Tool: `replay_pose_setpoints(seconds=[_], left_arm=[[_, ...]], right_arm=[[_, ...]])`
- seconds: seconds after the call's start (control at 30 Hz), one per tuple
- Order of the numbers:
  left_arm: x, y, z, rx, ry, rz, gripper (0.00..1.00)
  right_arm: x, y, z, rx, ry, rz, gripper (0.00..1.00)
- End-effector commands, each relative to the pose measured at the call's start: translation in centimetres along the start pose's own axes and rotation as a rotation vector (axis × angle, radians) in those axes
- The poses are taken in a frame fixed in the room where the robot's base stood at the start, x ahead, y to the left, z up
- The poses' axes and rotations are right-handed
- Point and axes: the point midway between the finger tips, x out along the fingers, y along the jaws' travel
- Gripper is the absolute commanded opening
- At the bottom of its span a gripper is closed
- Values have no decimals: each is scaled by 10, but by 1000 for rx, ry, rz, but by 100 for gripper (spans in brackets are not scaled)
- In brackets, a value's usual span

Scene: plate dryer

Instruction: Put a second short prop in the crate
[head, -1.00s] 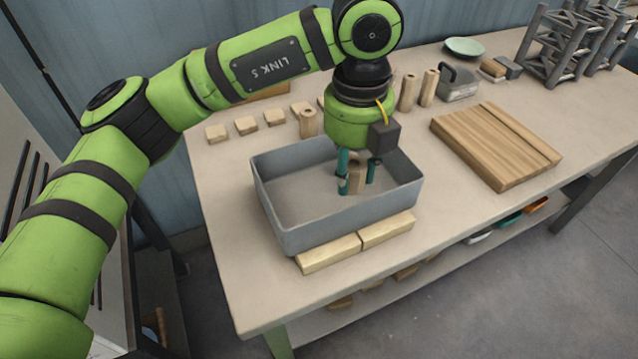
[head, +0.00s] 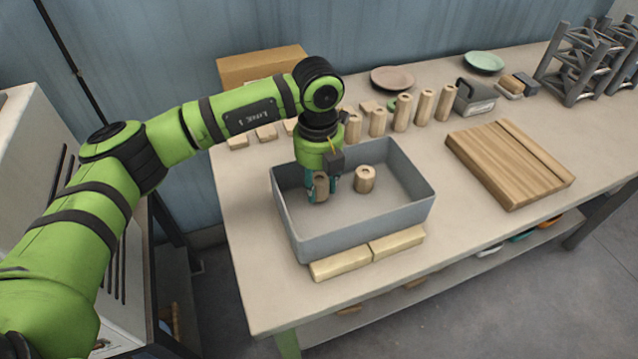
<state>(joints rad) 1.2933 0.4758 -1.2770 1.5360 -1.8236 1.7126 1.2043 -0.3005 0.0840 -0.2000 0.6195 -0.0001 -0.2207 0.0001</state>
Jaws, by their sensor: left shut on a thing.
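The grey crate (head: 352,240) stands on the workbench. One short wooden prop (head: 365,180) with a hole in its top stands upright and free on the crate's floor, near the middle. My left gripper (head: 321,190) points down inside the left part of the crate. It is shut on a second short prop (head: 321,186), which is upright, left of the first and apart from it. I cannot tell whether the held prop touches the floor. Several more props, such as a shorter one (head: 378,123) and a taller one (head: 446,104), stand behind the crate. My right gripper is not in view.
Two wooden blocks (head: 397,244) lie along the crate's front. A thick wooden board (head: 510,165) lies to the right. Behind are a pink plate (head: 393,77), a green plate (head: 484,62), a grey metal box (head: 475,97) and truss frames (head: 582,62). The bench between crate and board is clear.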

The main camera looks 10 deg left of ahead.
Motion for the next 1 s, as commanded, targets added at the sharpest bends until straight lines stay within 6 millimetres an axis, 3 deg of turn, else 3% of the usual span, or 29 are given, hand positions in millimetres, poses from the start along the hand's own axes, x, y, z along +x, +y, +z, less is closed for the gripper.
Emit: replay_pose_setpoints(seconds=[0.13,0.47,0.5,0.53,0.83,1.0], left_arm=[[16,0,0,-1,1,0,3],[22,0,0,0,0,-1,3],[22,0,0,0,0,-1,42],[21,0,0,0,0,-1,48],[20,0,0,0,0,-1,48],[9,-1,1,0,-3,-2,48]], right_arm=[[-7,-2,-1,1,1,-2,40],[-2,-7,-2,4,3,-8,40],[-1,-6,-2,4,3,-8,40],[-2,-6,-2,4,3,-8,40],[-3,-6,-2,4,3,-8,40],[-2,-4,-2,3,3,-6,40]])
